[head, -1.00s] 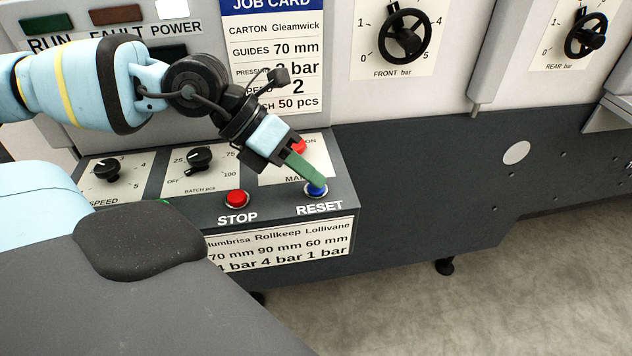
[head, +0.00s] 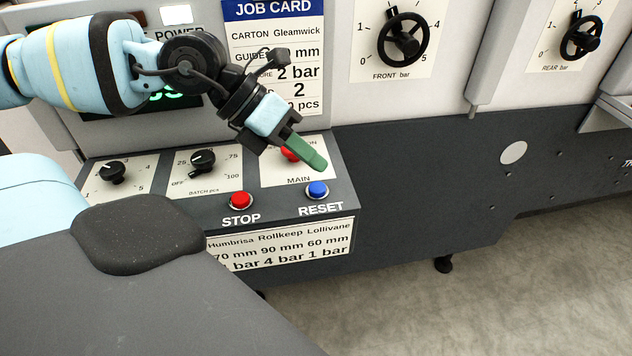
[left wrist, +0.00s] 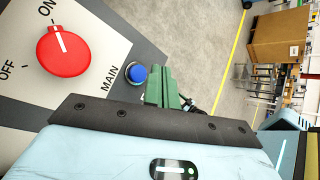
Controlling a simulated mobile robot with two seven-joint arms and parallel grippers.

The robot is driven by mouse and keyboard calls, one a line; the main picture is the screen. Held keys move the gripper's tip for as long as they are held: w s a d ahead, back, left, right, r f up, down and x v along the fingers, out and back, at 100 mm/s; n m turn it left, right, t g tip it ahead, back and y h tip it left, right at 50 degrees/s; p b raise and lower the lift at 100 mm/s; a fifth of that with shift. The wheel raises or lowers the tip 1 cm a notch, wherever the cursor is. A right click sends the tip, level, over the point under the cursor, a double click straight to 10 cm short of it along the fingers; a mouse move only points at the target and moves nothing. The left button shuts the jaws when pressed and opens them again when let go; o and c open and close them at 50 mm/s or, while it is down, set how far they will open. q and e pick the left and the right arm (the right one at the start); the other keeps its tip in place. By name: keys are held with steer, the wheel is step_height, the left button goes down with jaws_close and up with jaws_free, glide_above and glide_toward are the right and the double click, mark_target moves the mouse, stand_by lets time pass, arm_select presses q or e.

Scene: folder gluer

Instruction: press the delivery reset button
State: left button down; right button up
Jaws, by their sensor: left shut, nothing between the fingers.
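The blue RESET button (head: 318,190) sits at the right end of the dark control ledge, above its white RESET label. It also shows in the left wrist view (left wrist: 136,73), just beside the green fingertips. My left gripper (head: 312,157) is shut and empty, its green fingers together. Its tips are above and behind the button in the head view, with a visible gap. My right gripper does not show.
The red STOP button (head: 241,200) is left of RESET. The red MAIN knob (left wrist: 63,51) lies close to my left gripper and is partly hidden behind it in the head view. Two dials stand further left. A FRONT bar handwheel (head: 404,39) is on the upper panel.

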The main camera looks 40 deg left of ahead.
mark_target(309, 187)
arm_select(q)
steer(key=shift+r+p, duration=0.3)
steer(key=shift+r, duration=1.25)
steer(key=shift+s+f, duration=0.1)
